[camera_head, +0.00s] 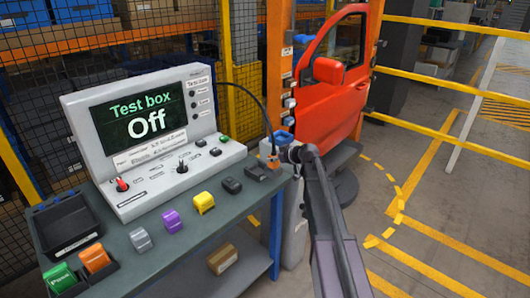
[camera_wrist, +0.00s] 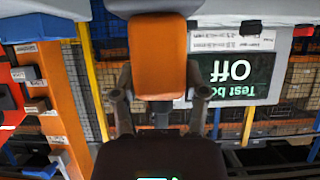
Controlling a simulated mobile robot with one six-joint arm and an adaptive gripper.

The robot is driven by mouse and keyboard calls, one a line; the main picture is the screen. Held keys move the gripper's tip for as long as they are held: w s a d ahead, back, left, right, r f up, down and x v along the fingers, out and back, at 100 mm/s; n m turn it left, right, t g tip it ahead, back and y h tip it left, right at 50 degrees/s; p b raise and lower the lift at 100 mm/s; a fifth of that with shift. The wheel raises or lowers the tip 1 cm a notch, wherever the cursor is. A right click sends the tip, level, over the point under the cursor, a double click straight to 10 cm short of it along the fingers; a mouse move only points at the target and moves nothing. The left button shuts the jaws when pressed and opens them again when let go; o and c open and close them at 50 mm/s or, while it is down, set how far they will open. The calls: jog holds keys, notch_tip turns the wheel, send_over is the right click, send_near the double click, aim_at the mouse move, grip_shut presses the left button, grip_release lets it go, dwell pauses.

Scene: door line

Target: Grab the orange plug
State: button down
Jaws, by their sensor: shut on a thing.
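The orange plug (camera_wrist: 157,60) fills the space between my gripper's fingers (camera_wrist: 158,90) in the wrist view, with a grey part at its top edge. My gripper (camera_head: 283,155) is shut on it. In the head view only a small orange patch of the plug (camera_head: 268,160) shows at the right end of the bench, partly hidden by my gripper. A black cable (camera_head: 250,95) arcs from the test box (camera_head: 145,125) down towards it. The test box screen reads "Off".
A separate orange block (camera_head: 95,258) and a green one (camera_head: 60,277) sit in black holders on the bench (camera_head: 185,240). Grey, purple (camera_head: 172,221) and yellow (camera_head: 203,202) blocks stand nearby. A red car door (camera_head: 335,85) stands behind my gripper. Yellow rails (camera_head: 450,65) bound the right.

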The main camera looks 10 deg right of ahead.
aim_at(276, 163)
jog(key=shift+s+d+r, duration=0.1)
jog(key=shift+s+d, duration=0.45)
jog(key=shift+s, duration=0.3)
jog(key=shift+s+d+r, duration=0.15)
jog(key=shift+s+d, duration=0.4)
jog(key=shift+s, duration=0.35)
jog(key=shift+s+d+r, duration=0.1)
jog(key=shift+s+d, duration=0.45)
jog(key=shift+s, duration=0.3)
jog(key=shift+s, duration=0.1)
